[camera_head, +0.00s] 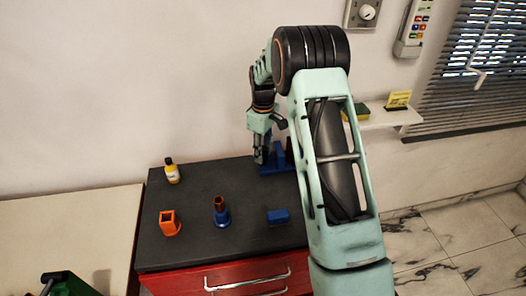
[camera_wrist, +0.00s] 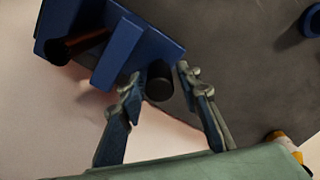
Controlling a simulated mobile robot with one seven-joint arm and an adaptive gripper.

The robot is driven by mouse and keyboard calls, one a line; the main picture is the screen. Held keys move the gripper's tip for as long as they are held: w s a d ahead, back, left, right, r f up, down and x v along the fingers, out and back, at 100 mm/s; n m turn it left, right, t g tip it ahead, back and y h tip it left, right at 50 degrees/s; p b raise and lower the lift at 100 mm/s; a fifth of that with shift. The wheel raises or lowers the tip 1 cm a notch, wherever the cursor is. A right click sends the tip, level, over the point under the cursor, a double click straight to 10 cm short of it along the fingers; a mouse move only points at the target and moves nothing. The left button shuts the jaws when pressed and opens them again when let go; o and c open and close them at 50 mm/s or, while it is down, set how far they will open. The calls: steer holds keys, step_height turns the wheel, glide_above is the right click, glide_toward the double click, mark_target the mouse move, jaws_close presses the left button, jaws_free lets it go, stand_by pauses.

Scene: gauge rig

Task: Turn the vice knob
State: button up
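The blue vice (camera_head: 278,166) sits at the back right of the dark worktop, partly hidden behind my arm in the head view. In the wrist view the vice (camera_wrist: 135,45) fills the upper left, with a reddish-brown rod (camera_wrist: 86,42) between its blocks. Its dark round knob (camera_wrist: 159,86) sticks out from the lower right side of the vice. My gripper (camera_head: 260,160) is down at the left end of the vice. In the wrist view my gripper (camera_wrist: 160,75) is open, with one finger on each side of the knob. I see no clear contact.
A wall shelf (camera_head: 385,119) is behind my arm. The wall is close behind the vice.

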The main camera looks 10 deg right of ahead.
jaws_close()
steer(key=shift+m, duration=0.3)
steer(key=shift+m+b, duration=0.75)
steer(key=shift+m, duration=0.45)
steer(key=m+b, duration=0.1)
steer(key=m, duration=0.2)
steer(key=shift+m, duration=0.4)
steer(key=m, duration=0.5)
steer(key=shift+w+d+m+b, duration=0.1)
steer(key=shift+m+b, duration=0.3)
steer(key=shift+m, duration=0.3)
steer(key=shift+o, duration=1.7)
jaws_free()
